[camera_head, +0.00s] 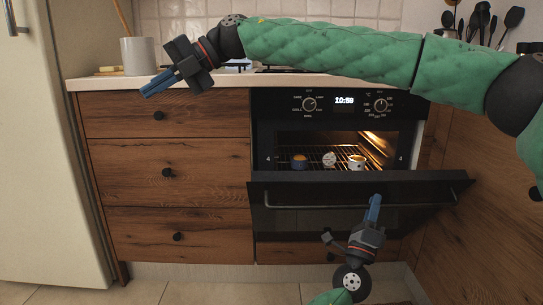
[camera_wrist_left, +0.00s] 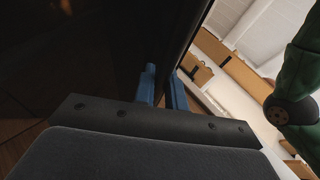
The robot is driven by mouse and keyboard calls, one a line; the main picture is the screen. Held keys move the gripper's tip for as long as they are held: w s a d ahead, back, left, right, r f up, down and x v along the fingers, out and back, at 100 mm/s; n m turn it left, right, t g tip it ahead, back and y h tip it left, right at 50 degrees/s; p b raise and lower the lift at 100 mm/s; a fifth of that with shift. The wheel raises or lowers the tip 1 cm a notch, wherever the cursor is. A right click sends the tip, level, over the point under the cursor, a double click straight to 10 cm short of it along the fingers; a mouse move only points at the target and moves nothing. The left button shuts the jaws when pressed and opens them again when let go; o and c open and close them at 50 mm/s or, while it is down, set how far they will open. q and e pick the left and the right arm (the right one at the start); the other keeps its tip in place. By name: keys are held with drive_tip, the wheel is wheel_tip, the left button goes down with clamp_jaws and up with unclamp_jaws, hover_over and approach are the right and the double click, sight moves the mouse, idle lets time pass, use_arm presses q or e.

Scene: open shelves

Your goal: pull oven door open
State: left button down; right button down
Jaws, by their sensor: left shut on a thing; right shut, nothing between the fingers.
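The black oven (camera_head: 283,141) is built into the wooden counter. Its door (camera_head: 300,187) is partly open, tilted outward at the top, and the lit inside shows above it. A long bar handle (camera_head: 310,207) runs across the door front. My left gripper (camera_head: 374,205) reaches up from below, its blue fingers shut on the handle right of its middle. In the left wrist view the blue fingers (camera_wrist_left: 163,88) are at the dark door; the grip itself is partly hidden. My right gripper (camera_head: 160,84) is shut and empty, above the counter's left part.
Wooden drawers (camera_head: 205,170) are left of the oven, a wooden cabinet side right. My right arm spans above the hob.

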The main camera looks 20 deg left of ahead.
sight(266, 171)
drive_tip(key=w+d+f+m+t+h, duration=0.1)
drive_tip(key=w+d+f+m, duration=0.25)
drive_tip(key=w, duration=0.55)
drive_tip(key=w+d+f+m+t+h, duration=0.2)
drive_tip(key=w+d+f+m, duration=0.15)
drive_tip(key=w, duration=0.55)
drive_tip(key=w+d+m+h, duration=0.2)
drive_tip(key=w+d+m, duration=0.6)
drive_tip(key=d, duration=0.1)
drive_tip(key=s+f+m, duration=0.2)
drive_tip(key=f, duration=0.1)
drive_tip(key=s+d+f+m+h, duration=0.1)
drive_tip(key=s+f+m, duration=0.1)
drive_tip(key=s+f, duration=0.1)
drive_tip(key=s+d+f+m+h, duration=0.1)
drive_tip(key=s+f+m, duration=0.1)
drive_tip(key=f, duration=0.2)
drive_tip(key=shift+s+d+f+m+g, duration=0.1)
drive_tip(key=shift+s+f+m+g, duration=0.2)
drive_tip(key=shift+s+d+f, duration=0.1)
drive_tip(key=shift+s+f, duration=0.3)
drive_tip(key=shift+s, duration=0.1)
